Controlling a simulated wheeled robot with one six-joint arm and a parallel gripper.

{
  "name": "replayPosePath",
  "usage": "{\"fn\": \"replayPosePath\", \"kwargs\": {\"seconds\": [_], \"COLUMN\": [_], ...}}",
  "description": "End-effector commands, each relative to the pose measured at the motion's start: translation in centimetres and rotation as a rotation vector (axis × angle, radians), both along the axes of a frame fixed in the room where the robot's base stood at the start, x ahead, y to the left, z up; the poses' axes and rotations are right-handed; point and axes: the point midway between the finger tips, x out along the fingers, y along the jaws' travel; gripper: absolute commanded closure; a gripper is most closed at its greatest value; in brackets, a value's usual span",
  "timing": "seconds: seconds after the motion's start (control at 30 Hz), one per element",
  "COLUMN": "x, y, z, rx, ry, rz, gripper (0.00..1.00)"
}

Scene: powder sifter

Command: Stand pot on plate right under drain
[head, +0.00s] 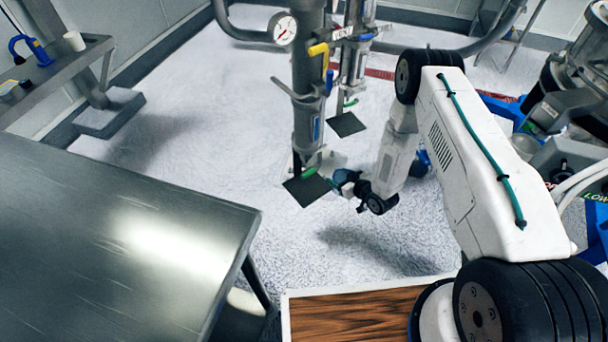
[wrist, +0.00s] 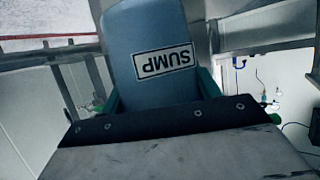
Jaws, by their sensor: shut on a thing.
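In the wrist view, a blue-grey pot (wrist: 150,35) fills the upper middle; its white SUMP label reads upside down. The green fingers of my gripper (wrist: 160,88) stand on both sides of the pot, shut on it. In the head view, my gripper (head: 341,181) is low, just right of a dark square plate (head: 307,189) below the nearer pipe (head: 308,120). A second dark square plate (head: 347,124) sits below the pipe farther back. I cannot make out the pot clearly in the head view, nor whether it touches a plate.
A steel table (head: 110,240) fills the lower left. A side bench (head: 50,75) with small items stands at the far left. A pressure gauge (head: 283,28) and yellow handle (head: 318,49) are on the piping. Speckled floor is open between table and pipes. Machinery stands at right.

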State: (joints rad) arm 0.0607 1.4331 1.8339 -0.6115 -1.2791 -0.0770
Motion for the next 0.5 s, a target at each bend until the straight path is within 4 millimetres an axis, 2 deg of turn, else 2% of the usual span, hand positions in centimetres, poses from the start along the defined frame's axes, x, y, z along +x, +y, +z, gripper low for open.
{"fn": "replayPosePath", "kwargs": {"seconds": [0.03,0.3,0.5], "x": [0.5,3.1,4.0], "y": [1.6,7.6,9.4], "z": [0.0,0.1,0.0], "rx": [-0.001,0.001,0.001], "ry": [-0.003,-0.003,-0.002], "rz": [0.007,0.001,-0.004], "gripper": [0.61,0.61,0.61]}}
